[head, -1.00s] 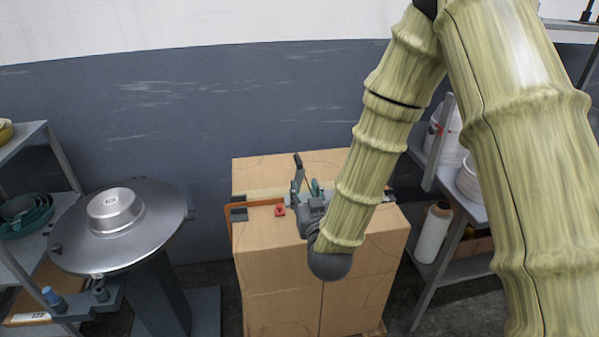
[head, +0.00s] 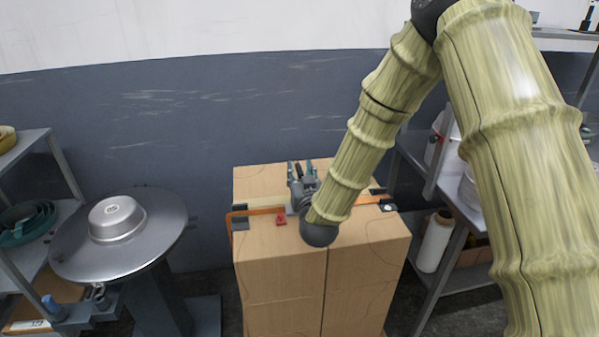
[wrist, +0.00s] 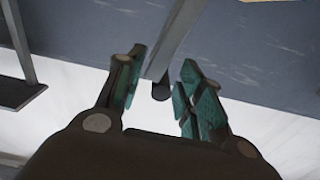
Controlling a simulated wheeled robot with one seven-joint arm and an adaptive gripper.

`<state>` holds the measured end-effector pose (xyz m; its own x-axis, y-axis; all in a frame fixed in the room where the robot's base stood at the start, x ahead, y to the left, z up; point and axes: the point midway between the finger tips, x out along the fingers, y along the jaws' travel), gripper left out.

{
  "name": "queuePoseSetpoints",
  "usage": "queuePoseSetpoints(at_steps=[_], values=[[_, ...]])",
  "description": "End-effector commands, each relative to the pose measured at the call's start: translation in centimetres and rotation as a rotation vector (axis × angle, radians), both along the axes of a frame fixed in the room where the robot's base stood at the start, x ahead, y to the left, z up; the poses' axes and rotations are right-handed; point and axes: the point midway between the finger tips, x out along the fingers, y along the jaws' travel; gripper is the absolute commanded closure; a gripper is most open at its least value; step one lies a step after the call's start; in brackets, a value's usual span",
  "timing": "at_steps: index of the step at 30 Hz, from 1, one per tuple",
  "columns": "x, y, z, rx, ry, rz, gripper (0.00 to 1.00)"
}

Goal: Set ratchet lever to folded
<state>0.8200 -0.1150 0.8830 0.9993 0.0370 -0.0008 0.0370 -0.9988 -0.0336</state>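The ratchet lever (wrist: 172,45) shows in the wrist view as a grey bar with a black tip, between my two teal fingertips. In the head view its dark upper part (head: 298,171) stands roughly upright between the fingers. My gripper (head: 300,168) is open around the lever, above the cardboard load (head: 280,255). In the wrist view my gripper (wrist: 158,90) shows gaps on both sides of the lever. An orange strap (head: 262,211) crosses the load top. The ratchet's base is mostly hidden behind my gripper and wrist.
A small red piece (head: 281,219) lies beside the strap. A round metal table (head: 160,245) with a silver pan (head: 117,218) stands left. Shelves stand at both sides, with a white roll (head: 433,242) near the right one. The wall is close behind the load.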

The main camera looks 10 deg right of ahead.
Motion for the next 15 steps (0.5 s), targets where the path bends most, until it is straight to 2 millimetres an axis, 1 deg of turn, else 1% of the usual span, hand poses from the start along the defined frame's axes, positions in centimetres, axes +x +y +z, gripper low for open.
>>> queuePoseSetpoints(at_steps=[3,11,15], values=[[0.42,0.05,0.06,0.000,-0.001,0.000,0.63],[0.47,0.11,0.03,0.000,-0.001,0.001,0.63],[0.46,0.13,0.03,0.000,-0.001,0.002,0.88]])
